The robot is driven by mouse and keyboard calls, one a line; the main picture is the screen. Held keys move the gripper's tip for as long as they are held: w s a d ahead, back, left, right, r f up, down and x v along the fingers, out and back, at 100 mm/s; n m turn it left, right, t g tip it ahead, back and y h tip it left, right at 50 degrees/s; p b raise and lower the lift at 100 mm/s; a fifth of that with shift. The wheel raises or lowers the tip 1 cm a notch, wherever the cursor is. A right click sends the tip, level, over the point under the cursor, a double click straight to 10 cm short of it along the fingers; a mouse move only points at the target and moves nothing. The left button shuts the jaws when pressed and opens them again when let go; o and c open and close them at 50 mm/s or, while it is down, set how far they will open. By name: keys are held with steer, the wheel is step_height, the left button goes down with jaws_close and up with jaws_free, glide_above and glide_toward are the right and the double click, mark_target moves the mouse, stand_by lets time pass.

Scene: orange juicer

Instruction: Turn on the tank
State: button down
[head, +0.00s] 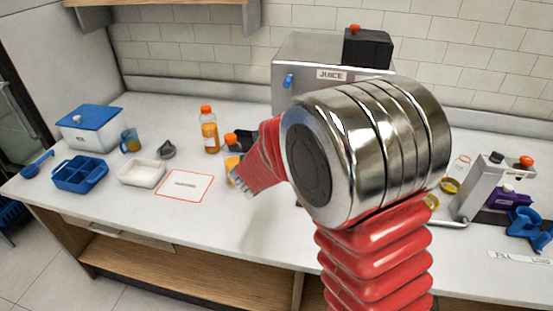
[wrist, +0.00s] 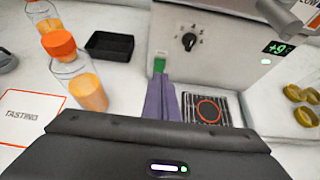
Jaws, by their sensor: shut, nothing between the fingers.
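The steel tank labelled JUICE (head: 300,52) stands at the back of the counter in the head view, its lower front hidden behind my arm. In the wrist view its front panel (wrist: 215,70) fills the upper middle, with a black knob (wrist: 188,41) and a small green-marked part (wrist: 159,64) at its lower left. My gripper (wrist: 161,82) is shut and empty, its grey-purple fingers pointing at the panel just below the green-marked part. I cannot tell whether the tips touch it. A small display (wrist: 277,47) reads +9.
A drip grate (wrist: 204,107) with a red ring lies right of my fingers. A bottle with an orange cap (wrist: 75,75) and a black tray (wrist: 109,46) stand left.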

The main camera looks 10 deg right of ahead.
steer(key=shift+v, duration=0.8)
steer(key=shift+d+r, duration=0.15)
